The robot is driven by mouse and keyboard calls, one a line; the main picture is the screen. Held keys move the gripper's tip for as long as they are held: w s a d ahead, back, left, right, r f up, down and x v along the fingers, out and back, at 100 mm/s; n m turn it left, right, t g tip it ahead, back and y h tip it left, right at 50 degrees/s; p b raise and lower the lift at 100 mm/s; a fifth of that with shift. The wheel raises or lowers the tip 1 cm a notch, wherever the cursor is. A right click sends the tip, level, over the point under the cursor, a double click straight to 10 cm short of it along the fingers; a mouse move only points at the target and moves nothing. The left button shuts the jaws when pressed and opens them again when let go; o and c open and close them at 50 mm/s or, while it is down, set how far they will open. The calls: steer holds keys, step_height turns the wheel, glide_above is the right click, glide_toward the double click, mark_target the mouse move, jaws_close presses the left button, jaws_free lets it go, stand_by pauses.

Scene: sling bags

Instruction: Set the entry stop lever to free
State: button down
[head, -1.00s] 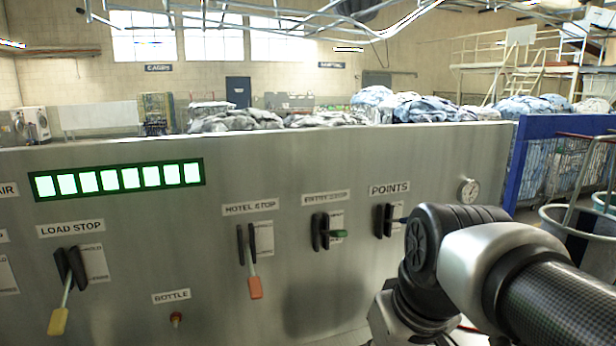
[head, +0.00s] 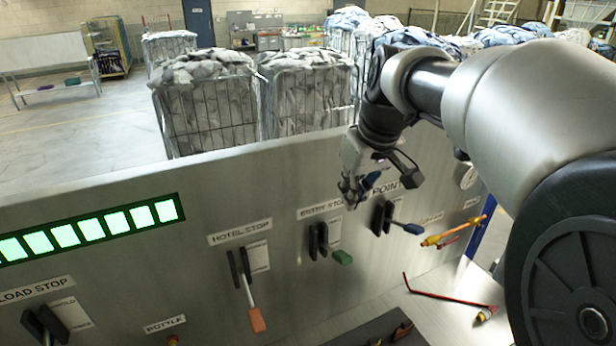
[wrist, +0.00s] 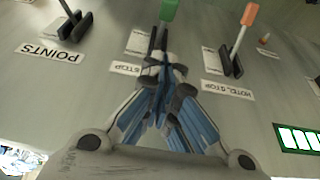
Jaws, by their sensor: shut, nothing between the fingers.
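The entry stop lever (head: 342,257) has a green handle and sticks out from a black slotted bracket (head: 318,241) on the steel panel, under the ENTRY STOP label (head: 320,208). Its handle points outward and slightly down. The wrist view, upside down, shows the green handle (wrist: 169,11) at the top edge. My gripper (head: 351,203) is shut and empty, in front of the panel's upper part, above and right of the lever in the head view. In the wrist view its fingertips (wrist: 162,66) overlap the label and the bracket's near end. Contact cannot be told.
The points lever (head: 410,228), with a blue handle, stands close on the right. The hotel stop lever (head: 255,318), with an orange handle, hangs down on the left. Laundry cages (head: 210,105) stand behind the panel.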

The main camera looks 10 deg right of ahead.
steer(key=shift+s, duration=0.2)
glide_above(341, 253)
steer(key=w, duration=0.1)
steer(key=f, duration=0.8)
steer(key=shift+w+a+f, duration=0.1)
steer(key=shift+a+f, duration=0.1)
steer(key=shift+f, duration=0.2)
steer(key=f, duration=0.3)
steer(key=shift+s+d+f+p, duration=0.15)
steer(key=shift+s+p, duration=0.25)
steer(key=shift+s+d+f, duration=0.1)
steer(key=shift+s+f, duration=0.2)
steer(key=shift+f, duration=0.1)
steer(key=shift+w+f, duration=0.1)
steer(key=shift+f, duration=0.1)
